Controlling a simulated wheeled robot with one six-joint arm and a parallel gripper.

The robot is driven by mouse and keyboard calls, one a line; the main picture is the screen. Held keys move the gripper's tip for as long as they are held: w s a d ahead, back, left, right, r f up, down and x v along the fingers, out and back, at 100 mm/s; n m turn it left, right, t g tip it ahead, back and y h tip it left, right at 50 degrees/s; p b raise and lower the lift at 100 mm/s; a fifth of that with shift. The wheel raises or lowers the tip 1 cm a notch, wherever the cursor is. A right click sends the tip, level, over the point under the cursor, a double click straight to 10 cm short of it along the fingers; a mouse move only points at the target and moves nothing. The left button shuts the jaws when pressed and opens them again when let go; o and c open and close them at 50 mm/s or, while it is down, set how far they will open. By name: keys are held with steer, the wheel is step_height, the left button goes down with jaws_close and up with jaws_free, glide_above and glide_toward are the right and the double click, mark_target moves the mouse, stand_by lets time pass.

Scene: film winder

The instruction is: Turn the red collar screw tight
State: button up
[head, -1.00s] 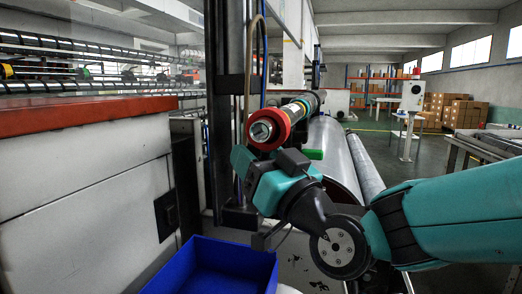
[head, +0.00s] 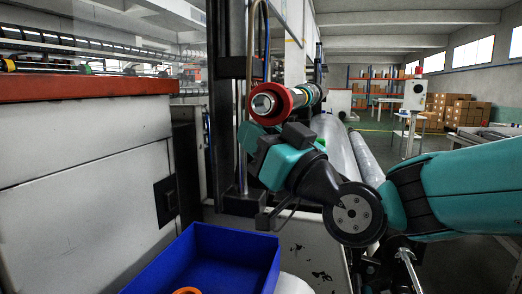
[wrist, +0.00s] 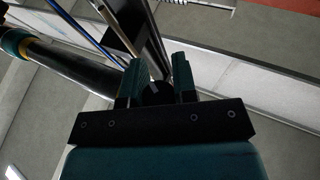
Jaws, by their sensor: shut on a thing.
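The red collar (head: 271,103) sits around the near end of a dark shaft with a bright metal open end. Its screw cannot be made out. The shaft (wrist: 75,73), with teal and yellow bands, runs left of the fingers there.
A blue bin (head: 262,262) stands below, with an orange ring (head: 187,291) partly visible in it. A dark upright column (head: 230,100) stands beside the collar. A white cabinet (head: 80,165) with a red top is on the left. Large rollers (head: 340,150) run behind my arm.

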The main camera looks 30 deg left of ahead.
steer(key=shift+s+d+n+g+h+b, duration=0.15)
steer(key=shift+n+g+h+b, duration=0.3)
steer(key=shift+n+g+b, duration=1.55)
steer(key=shift+s+a+n+g+h+b, duration=0.15)
steer(key=shift+n+g+h, duration=0.7)
steer(key=shift+g, duration=2.55)
steer(key=shift+s+d+n+g+h+b, duration=0.1)
steer(key=shift+s+n+g+b, duration=0.15)
steer(key=shift+n+g+b, duration=1.4)
steer(key=shift+s+d+n+g+h+p, duration=0.1)
steer(key=shift+n+g+h+p, duration=0.35)
steer(key=shift+g, duration=0.7)
steer(key=shift+n+g+h+p, duration=0.35)
steer(key=shift+n+g+p, duration=0.15)
steer(key=shift+g, duration=0.6)
steer(key=o, duration=0.9)
steer(key=shift+o, duration=0.2)
